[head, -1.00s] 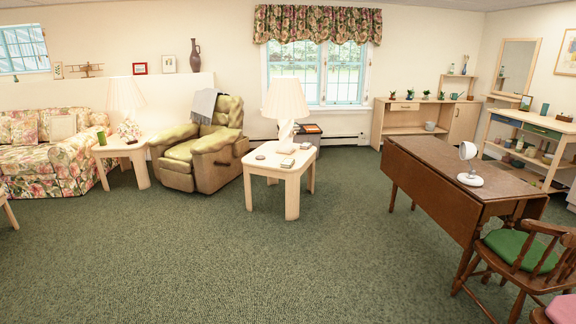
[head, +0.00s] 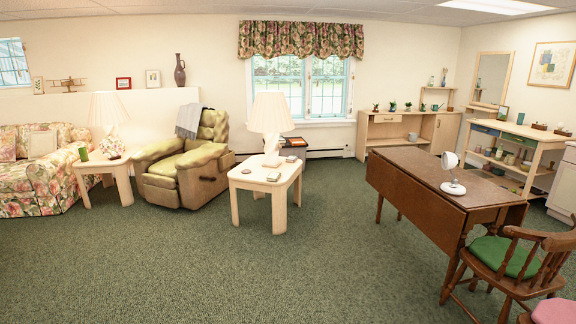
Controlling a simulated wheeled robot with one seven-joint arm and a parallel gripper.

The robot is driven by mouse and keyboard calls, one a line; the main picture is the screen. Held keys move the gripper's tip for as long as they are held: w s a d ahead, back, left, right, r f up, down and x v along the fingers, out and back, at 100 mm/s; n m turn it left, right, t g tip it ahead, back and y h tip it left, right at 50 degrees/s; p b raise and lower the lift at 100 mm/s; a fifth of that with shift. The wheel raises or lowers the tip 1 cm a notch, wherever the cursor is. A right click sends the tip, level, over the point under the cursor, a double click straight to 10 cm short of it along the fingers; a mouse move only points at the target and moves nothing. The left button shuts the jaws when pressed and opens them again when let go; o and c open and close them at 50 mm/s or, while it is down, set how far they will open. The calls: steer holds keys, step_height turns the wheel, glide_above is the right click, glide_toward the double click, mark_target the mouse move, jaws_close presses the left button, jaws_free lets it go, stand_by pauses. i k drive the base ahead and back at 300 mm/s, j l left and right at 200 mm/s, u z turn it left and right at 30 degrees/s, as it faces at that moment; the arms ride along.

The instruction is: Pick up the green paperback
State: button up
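No thing in view is clearly a green paperback. A small upright green object (head: 83,154) stands on the left side table (head: 108,166), beside the lamp; it is too small to tell if it is a book. Another small dark green upright object (head: 520,118) stands on the shelf unit at the right, also too small to identify. Small flat items (head: 273,176) lie on the middle side table (head: 250,183); none is clearly green. My gripper is not in view.
Green carpet (head: 250,260) lies clear in front. A floral sofa (head: 40,180) and recliner (head: 185,165) stand left. A drop-leaf table (head: 425,185) with a white lamp (head: 451,172) and wooden chairs (head: 520,255) block the right. A low cabinet (head: 400,130) is behind.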

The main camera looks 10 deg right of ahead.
mark_target(272, 176)
steer(key=i+u, duration=0.15)
steer(key=i, duration=4.2)
steer(key=i+z, duration=0.1)
steer(key=i, duration=0.45)
steer(key=i+j+z, duration=0.1)
steer(key=i, duration=0.5)
steer(key=i+j+z, duration=0.1)
steer(key=i, duration=0.45)
